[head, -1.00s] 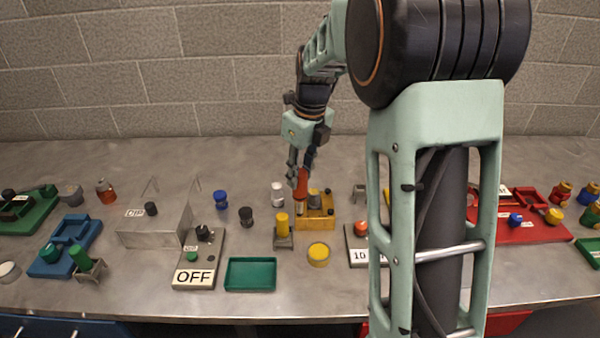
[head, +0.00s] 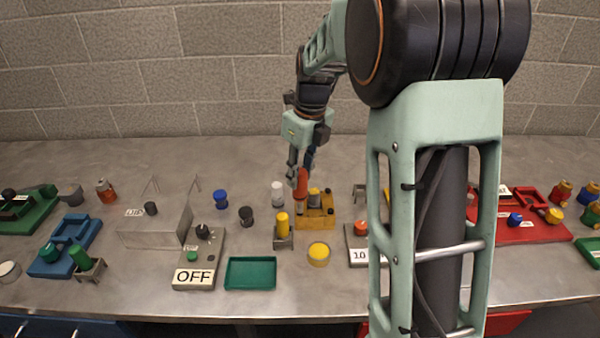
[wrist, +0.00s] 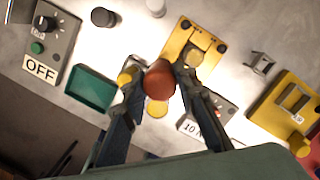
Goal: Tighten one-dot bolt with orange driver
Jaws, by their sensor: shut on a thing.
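My gripper (head: 297,176) is shut on the orange driver (head: 301,186), whose handle stands roughly upright at the left side of the yellow block (head: 322,224). In the wrist view the red-orange handle (wrist: 159,80) sits between my gripper's two fingers (wrist: 160,82), seen nearly end-on. The yellow block also shows there (wrist: 176,45), beyond the right finger, with dark round bolt-like spots at its corners. The driver's tip is hidden, so I cannot tell whether it touches a bolt. No dot mark is readable on the block.
A yellow cylinder on a small stand (head: 283,228) is close left of the block, and a round yellow piece (head: 319,254) lies in front. A white-capped cylinder (head: 278,194) stands behind. A green tray (head: 250,274) and an OFF control box (head: 206,252) are left.

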